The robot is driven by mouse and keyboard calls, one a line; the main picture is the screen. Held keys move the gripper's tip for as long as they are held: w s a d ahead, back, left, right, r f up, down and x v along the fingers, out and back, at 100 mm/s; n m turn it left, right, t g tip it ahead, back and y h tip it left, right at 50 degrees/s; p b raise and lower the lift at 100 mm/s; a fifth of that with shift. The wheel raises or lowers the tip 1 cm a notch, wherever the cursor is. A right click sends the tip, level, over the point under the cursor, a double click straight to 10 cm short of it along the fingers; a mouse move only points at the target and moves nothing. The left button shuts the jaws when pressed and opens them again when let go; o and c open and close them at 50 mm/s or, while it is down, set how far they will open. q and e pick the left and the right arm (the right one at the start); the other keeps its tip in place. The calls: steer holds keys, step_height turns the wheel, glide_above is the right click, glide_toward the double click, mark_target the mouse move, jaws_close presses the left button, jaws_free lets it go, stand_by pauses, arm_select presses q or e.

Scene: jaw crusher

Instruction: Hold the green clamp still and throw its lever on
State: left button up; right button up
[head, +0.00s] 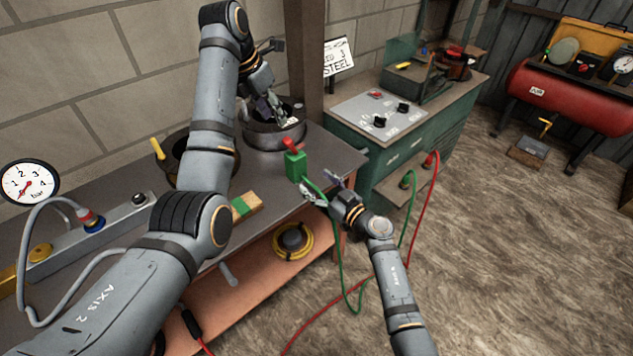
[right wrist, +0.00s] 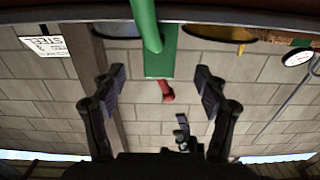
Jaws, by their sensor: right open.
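The green clamp (head: 295,166) is at the right end of the grey bench top, near its edge. Its red lever (head: 291,145) sticks up from its top, and a green cable hangs from it. My right gripper (head: 321,187) is open just right of the clamp, its fingers not closed on it. In the right wrist view the clamp (right wrist: 160,64) and red lever (right wrist: 166,92) show between the spread fingers, farther off. My left gripper (head: 270,108) is above the round grey pan, behind the clamp; its finger gap is too small to make out.
The grey pan (head: 275,135) stands by a brown post (head: 304,60). A green cabinet (head: 375,160) with knobs stands to the right. Green and red cables run to its side. A yellow-and-green block (head: 246,205) lies on the bench. Open floor lies at right.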

mark_target(301, 169)
steer(key=x, duration=1)
steer(key=shift+w+a, duration=0.1)
steer(key=shift+w, duration=0.1)
jaws_close()
arm_select(q)
steer(key=shift+c, duration=0.7)
steer(key=a+f, duration=0.1)
steer(key=f, duration=0.1)
steer(key=w+a+f+h, duration=0.1)
steer(key=a, duration=0.1)
steer(key=a+f+t+h, duration=0.1)
steer(key=f, duration=0.1)
steer(key=shift+w+a+f, duration=0.15)
steer(key=shift+w+f, duration=0.1)
steer(key=shift+f, duration=0.05)
jaws_close()
arm_select(e)
steer(key=shift+a, duration=0.1)
arm_select(q)
steer(key=s+a+f+m+t+h, duration=0.2)
steer(key=s+a+f+t+h, duration=0.1)
steer(key=s+a+h, duration=0.3)
steer(key=s+a+t, duration=0.1)
steer(key=s, duration=0.1)
steer(key=shift+s+a+f, duration=0.15)
steer(key=shift+s+f, duration=0.05)
steer(key=shift+s, duration=0.2)
